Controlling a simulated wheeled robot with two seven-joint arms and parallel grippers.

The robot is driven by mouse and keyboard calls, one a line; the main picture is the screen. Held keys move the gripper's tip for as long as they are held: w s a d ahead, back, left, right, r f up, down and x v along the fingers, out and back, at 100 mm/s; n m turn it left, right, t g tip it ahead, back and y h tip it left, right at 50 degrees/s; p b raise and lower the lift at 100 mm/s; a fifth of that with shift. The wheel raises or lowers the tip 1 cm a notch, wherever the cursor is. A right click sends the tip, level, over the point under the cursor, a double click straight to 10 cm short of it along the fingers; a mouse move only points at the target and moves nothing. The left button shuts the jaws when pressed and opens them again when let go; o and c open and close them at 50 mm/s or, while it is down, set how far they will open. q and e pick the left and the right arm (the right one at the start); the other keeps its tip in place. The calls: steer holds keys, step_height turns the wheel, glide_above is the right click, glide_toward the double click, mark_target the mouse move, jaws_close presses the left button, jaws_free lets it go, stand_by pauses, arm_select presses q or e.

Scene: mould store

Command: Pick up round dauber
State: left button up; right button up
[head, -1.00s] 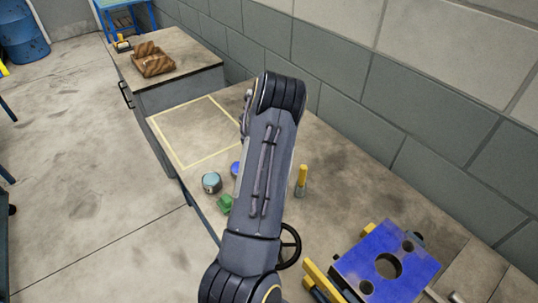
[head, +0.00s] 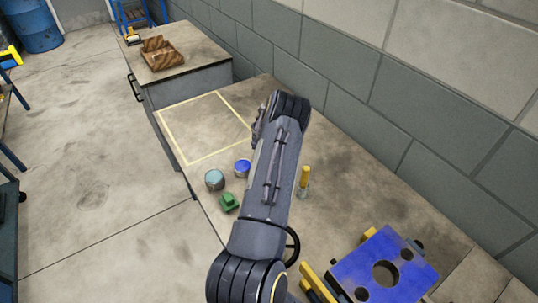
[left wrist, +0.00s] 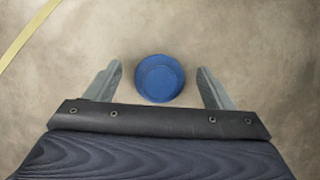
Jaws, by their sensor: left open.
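An upright yellow-handled tool with a grey lower end (head: 304,182) stands on the bench right of my left arm; it looks like the round dauber, though I cannot be sure. A small round blue-topped pot (head: 243,168) stands left of the arm. In the left wrist view a round blue object (left wrist: 159,78), seen from above, lies between the fingers of my left gripper (left wrist: 159,70), with a gap on both sides. The gripper is open and empty. In the head view its fingers are hidden behind my forearm. My right gripper is not in view.
A blue plate with holes (head: 350,269) is at front right. A wooden tray (head: 162,60) is on the far cabinet. A block wall runs along the right.

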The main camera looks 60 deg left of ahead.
arm_select(q)
steer(key=c, duration=1.2)
steer(key=shift+r, duration=0.15)
steer(key=shift+r, duration=0.3)
step_height(320, 180, up, 2)
steer(key=shift+r+b, duration=0.25)
steer(key=shift+b, duration=0.4)
steer(key=s+d+r, duration=0.2)
steer(key=d+r, duration=0.1)
steer(key=d, duration=0.1)
steer(key=s+d+r, duration=0.3)
steer(key=d, duration=0.1)
steer(key=s+d+r, duration=0.2)
steer(key=d+r, duration=0.1)
steer(key=d, duration=0.1)
steer(key=shift+s+r, duration=0.2)
steer(key=shift+r, duration=0.15)
